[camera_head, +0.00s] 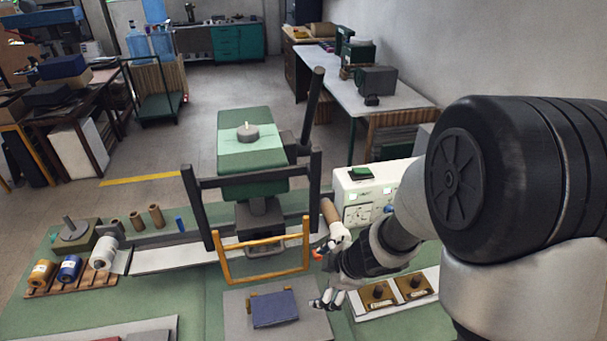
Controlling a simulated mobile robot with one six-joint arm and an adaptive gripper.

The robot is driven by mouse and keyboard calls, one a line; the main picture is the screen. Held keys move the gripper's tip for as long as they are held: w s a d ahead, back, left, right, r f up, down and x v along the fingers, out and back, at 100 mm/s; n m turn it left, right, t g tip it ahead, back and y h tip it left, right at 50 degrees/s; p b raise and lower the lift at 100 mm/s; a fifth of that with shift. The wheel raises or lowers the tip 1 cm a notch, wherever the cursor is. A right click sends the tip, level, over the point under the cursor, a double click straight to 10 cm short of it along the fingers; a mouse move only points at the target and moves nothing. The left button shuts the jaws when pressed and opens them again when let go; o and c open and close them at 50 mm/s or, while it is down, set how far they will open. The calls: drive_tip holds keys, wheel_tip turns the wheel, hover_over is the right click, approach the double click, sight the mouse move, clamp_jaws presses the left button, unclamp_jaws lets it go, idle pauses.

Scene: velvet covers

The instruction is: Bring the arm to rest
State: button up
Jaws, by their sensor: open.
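My arm reaches in from the right side of the head view, over the green bench (215,305). My gripper (320,279) is open, with its fingers spread and nothing visible between them. It is just right of the orange frame handle (265,277) and above the right edge of a grey plate. A dark blue block (274,310) lies on that grey plate (237,306), lower left of my gripper. From this angle I cannot tell whether a finger touches the handle or the plate.
A press with a green top (245,128) and dark upright bars stands behind the handle. A white control box (362,187) is behind my gripper. Brown blocks (378,295) on a white tray lie below my wrist. Thread spools (70,268) stand at left.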

drive_tip(key=w+d+r+m+t+h+b, duration=0.2)
drive_tip(key=w+d+r+m+t+h, duration=0.15)
drive_tip(key=d+r+m, duration=0.45)
drive_tip(key=s+d+r+m+h+b, duration=0.2)
drive_tip(key=s+d+r+h, duration=0.1)
drive_tip(key=s+d+r, duration=0.35)
drive_tip(key=s+a+m+g+y+b, duration=0.1)
drive_tip(key=s+a+m, duration=0.1)
drive_tip(key=s, duration=0.7)
drive_tip(key=s+a+f+m+g+y+b, duration=0.1)
drive_tip(key=s+a+m+g, duration=0.1)
drive_tip(key=s+m, duration=0.3)
drive_tip(key=s+a, duration=0.1)
drive_tip(key=s, duration=0.3)
drive_tip(key=shift+s+a+b, duration=0.15)
drive_tip(key=shift+s+b, duration=0.25)
drive_tip(key=shift+y, duration=0.25)
drive_tip(key=shift+c, duration=0.2)
